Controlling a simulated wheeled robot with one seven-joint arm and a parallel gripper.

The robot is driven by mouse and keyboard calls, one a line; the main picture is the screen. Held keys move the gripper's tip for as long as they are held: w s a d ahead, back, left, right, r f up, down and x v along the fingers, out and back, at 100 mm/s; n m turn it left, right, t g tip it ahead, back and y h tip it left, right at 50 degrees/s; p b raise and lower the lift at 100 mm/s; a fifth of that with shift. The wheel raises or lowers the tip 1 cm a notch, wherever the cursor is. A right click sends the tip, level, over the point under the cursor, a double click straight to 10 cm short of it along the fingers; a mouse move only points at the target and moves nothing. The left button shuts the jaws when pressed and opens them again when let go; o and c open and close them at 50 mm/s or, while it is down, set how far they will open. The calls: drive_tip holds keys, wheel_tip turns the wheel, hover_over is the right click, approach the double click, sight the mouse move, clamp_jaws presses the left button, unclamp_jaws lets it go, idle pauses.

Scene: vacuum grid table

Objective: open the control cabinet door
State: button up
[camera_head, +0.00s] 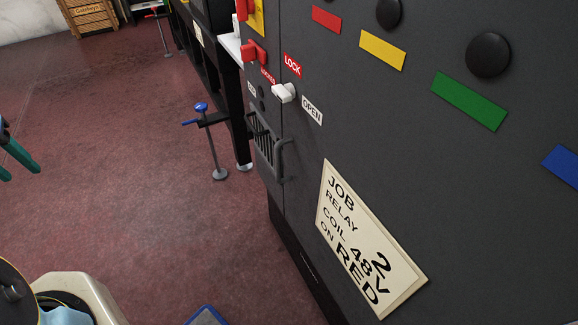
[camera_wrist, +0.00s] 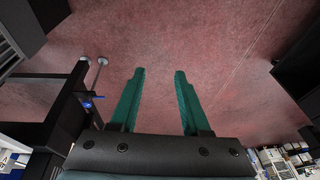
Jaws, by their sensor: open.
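The control cabinet door (camera_head: 400,150) is a large dark grey panel filling the right of the head view. It looks closed, flush with the frame. A dark bar handle (camera_head: 282,160) stands on its left edge. Above the handle a white latch knob (camera_head: 284,93) sits between a red LOCK label (camera_head: 292,65) and a white OPEN label (camera_head: 312,110). My gripper (camera_wrist: 158,75) shows two green fingers apart and empty in the wrist view, over bare floor. In the head view a green fingertip (camera_head: 20,155) shows at the far left, well apart from the cabinet.
A job sign (camera_head: 365,240) and coloured labels with black knobs (camera_head: 488,55) are on the door. A blue-topped stand (camera_head: 210,140) and black shelving (camera_head: 205,60) are left of the cabinet. A blue-edged item (camera_head: 206,316) is at the bottom. Red floor between is open.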

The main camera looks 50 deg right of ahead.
drive_tip(key=w+d+f+m+t+h+b, duration=0.1)
drive_tip(key=w+d+f+m+h+b, duration=0.15)
drive_tip(key=w+d+f+m, duration=0.55)
drive_tip(key=s+d+f+m+h+b, duration=0.1)
drive_tip(key=s+d+f+h, duration=0.1)
drive_tip(key=d, duration=0.5)
drive_tip(key=s+d+f+m+h+b, duration=0.1)
drive_tip(key=d+f+m+h, duration=0.15)
drive_tip(key=d, duration=0.35)
drive_tip(key=s+d+f+m+g+h, duration=0.1)
drive_tip(key=s+d+m+g+h, duration=0.1)
drive_tip(key=s+d, duration=0.5)
drive_tip(key=s+d+f+m+g+h+b, duration=0.1)
drive_tip(key=s+d+m+g+h, duration=0.2)
drive_tip(key=s+d+g, duration=0.4)
drive_tip(key=s+d+f+m+g+h, duration=0.1)
drive_tip(key=s+d+m+g, duration=0.3)
drive_tip(key=s, duration=1)
drive_tip(key=shift+d+g+h, duration=0.6)
drive_tip(key=shift+d+h, duration=0.3)
drive_tip(key=shift+d, duration=1)
drive_tip(key=shift+w, duration=0.1)
clamp_jaws()
